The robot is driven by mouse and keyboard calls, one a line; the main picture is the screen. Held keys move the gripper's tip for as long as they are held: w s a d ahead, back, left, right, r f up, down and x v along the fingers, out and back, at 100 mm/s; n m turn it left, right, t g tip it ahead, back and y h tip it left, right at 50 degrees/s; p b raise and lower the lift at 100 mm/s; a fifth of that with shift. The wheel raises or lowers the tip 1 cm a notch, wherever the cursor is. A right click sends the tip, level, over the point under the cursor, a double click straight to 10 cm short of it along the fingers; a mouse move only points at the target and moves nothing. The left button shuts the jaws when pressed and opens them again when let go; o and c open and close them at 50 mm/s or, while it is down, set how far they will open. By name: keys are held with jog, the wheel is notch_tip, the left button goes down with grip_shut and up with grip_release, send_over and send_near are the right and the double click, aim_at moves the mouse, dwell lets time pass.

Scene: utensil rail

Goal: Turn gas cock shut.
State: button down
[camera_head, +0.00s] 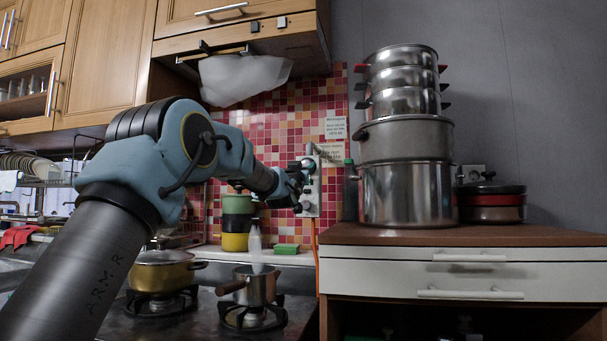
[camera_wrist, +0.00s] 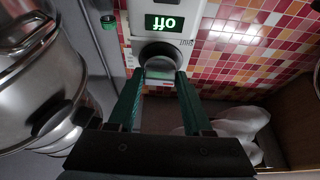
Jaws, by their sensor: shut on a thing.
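A pale control panel (camera_head: 313,193) is mounted on the tiled wall, partly hidden by my gripper (camera_head: 299,178). Beside the display is a round dark knob (camera_wrist: 159,55), which seems to be the gas cock. My gripper's two green fingers (camera_wrist: 161,78) are shut on the knob, one on each side. Its turning angle cannot be told.
Stacked steel pots (camera_head: 405,140) stand on the cabinet (camera_head: 375,234) right of the panel. A dark bottle (camera_head: 350,190) is close beside it. A saucepan (camera_head: 257,287) and a yellow pot (camera_head: 163,271) sit on the stove.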

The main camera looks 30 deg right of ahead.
jog(key=shift+f+n, duration=0.1)
jog(key=shift+n, duration=0.3)
jog(key=shift+c, duration=1.8)
grip_release()
jog(key=b+v, duration=0.3)
jog(key=v, duration=0.7)
jog(key=shift+s+a, duration=0.25)
jog(key=shift+s, duration=0.05)
jog(key=shift+f, duration=0.1)
